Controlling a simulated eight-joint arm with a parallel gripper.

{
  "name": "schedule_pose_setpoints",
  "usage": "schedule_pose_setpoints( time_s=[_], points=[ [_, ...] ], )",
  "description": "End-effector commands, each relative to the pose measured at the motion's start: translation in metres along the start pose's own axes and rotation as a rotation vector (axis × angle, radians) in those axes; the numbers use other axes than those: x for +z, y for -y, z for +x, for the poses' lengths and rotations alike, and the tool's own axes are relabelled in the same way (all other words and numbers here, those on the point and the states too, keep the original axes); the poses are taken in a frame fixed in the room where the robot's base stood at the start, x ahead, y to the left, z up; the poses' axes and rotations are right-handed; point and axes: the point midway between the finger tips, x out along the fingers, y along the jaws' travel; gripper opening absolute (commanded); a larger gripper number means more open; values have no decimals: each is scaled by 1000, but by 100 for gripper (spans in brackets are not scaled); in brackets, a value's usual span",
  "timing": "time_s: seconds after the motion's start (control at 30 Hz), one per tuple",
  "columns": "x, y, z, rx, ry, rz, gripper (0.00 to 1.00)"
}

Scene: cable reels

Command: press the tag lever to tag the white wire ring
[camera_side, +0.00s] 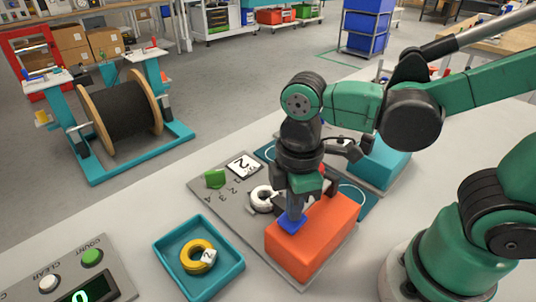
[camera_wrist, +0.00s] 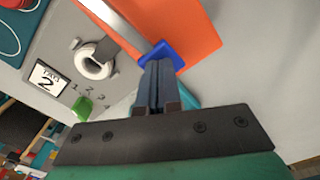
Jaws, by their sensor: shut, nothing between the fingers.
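The tag lever is a grey bar (camera_wrist: 118,22) ending in a blue pad (camera_wrist: 163,55); the pad (camera_side: 291,223) lies at the near left side of the orange tagger body (camera_side: 325,238). My gripper (camera_side: 293,212) points down, shut and empty, with its fingertips (camera_wrist: 158,68) right at the blue pad. I cannot tell whether they touch it or how far it is pressed. The white wire ring (camera_wrist: 97,60) lies on the grey panel beside the lever.
A green selector knob (camera_side: 215,179) with numbers and a card reading 2 (camera_side: 244,164) are on the panel. A teal tray (camera_side: 235,265) holds a yellow ring (camera_side: 194,259) tagged 2. A counter box (camera_side: 92,258) shows 0. A teal block (camera_side: 378,162) stands behind the tagger.

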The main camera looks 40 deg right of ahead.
Motion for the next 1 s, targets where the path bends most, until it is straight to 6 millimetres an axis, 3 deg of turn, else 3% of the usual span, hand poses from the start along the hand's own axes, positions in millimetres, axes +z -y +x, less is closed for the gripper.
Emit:
schedule_pose_setpoints(
  time_s=[0.37, 0.8, 1.0],
  points=[
    [0, 0, -4, 0, -1, 0, 0],
    [0, 0, -91, 0, -1, 0, 0],
    [0, 0, -117, 0, -1, 0, 0]
  ],
)
